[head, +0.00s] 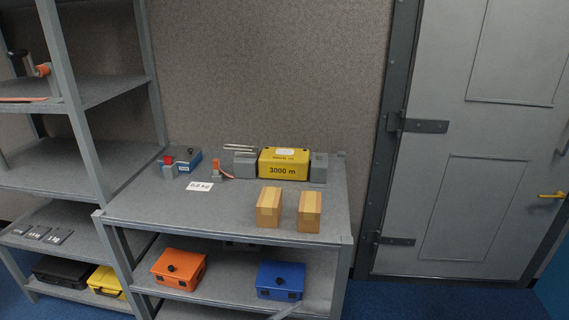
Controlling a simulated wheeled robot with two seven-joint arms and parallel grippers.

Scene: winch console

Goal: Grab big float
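A large yellow block (284,163) marked "3000 m" sits at the back of the grey table top, with a pale label on its upper face. It is the biggest float-like thing in view; no label that I can read calls it a float. Grey blocks stand close on its left (245,164) and right (318,168); I cannot tell whether they touch it.
Two tan blocks (269,207) (310,212) stand in front of the yellow block. A "0.8 kg" card (200,187) and a blue device (187,159) are left. Orange (179,268) and blue (280,280) cases sit below. Shelves rise left; a grey door (480,140) is right.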

